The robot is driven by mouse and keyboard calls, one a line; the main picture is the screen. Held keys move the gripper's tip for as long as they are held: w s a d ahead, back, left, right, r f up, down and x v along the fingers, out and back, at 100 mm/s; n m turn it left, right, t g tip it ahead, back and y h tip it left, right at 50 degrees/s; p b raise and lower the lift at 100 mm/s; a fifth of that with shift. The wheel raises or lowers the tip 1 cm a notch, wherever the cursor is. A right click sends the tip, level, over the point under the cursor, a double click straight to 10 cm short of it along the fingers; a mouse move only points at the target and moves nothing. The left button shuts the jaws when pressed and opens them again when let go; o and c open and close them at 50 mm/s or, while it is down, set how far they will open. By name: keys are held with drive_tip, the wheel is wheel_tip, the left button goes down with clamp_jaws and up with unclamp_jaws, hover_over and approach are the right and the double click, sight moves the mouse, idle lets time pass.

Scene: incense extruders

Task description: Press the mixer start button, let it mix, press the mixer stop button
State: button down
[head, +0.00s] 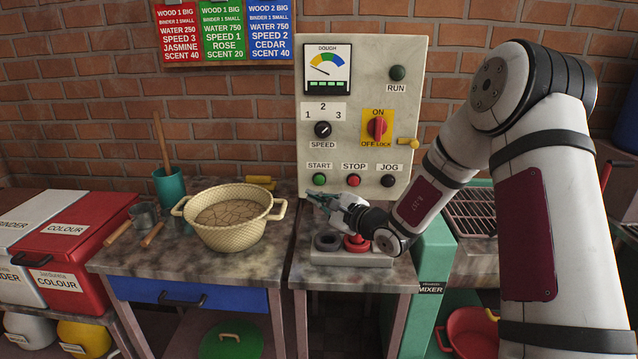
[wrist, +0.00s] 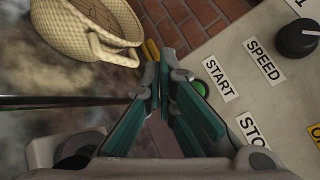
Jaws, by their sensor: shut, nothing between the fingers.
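The mixer control panel (head: 400,110) stands upright against the brick wall. The green START button (head: 319,180) is at its lower left, and the red STOP button (head: 353,180) is to its right. My gripper (head: 313,197) is shut and empty, in front of the panel just below the START button. In the wrist view my fingers (wrist: 163,70) point along the panel's left side. The START button (wrist: 201,88) shows beside them, partly hidden by a finger. The STOP label (wrist: 257,130) shows, but its button is mostly hidden. I cannot tell whether the fingertips touch the panel.
The panel also carries a speed knob (head: 323,129), JOG button (head: 388,181), red rotary switch (head: 377,127) and dark RUN lamp (head: 398,73). A grey box with a red button (head: 357,243) sits beneath my gripper. A woven basin (head: 232,232) stands to the left.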

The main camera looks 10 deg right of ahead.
sight(319, 184)
drive_tip(key=shift+w+d+b, duration=0.35)
drive_tip(key=shift+w+b, duration=0.05)
drive_tip(key=shift+w, duration=0.75)
drive_tip(key=shift+w+d+b, duration=0.4)
drive_tip(key=shift+w+b, duration=0.05)
drive_tip(key=shift+w, duration=0.65)
drive_tip(key=shift+w+d+b, duration=0.35)
drive_tip(key=shift+w+b, duration=0.05)
drive_tip(key=shift+w, duration=0.75)
drive_tip(key=shift+w, duration=0.1)
drive_tip(key=shift+w+d+b, duration=0.15)
drive_tip(key=shift+w+b, duration=0.15)
drive_tip(key=shift+b, duration=0.05)
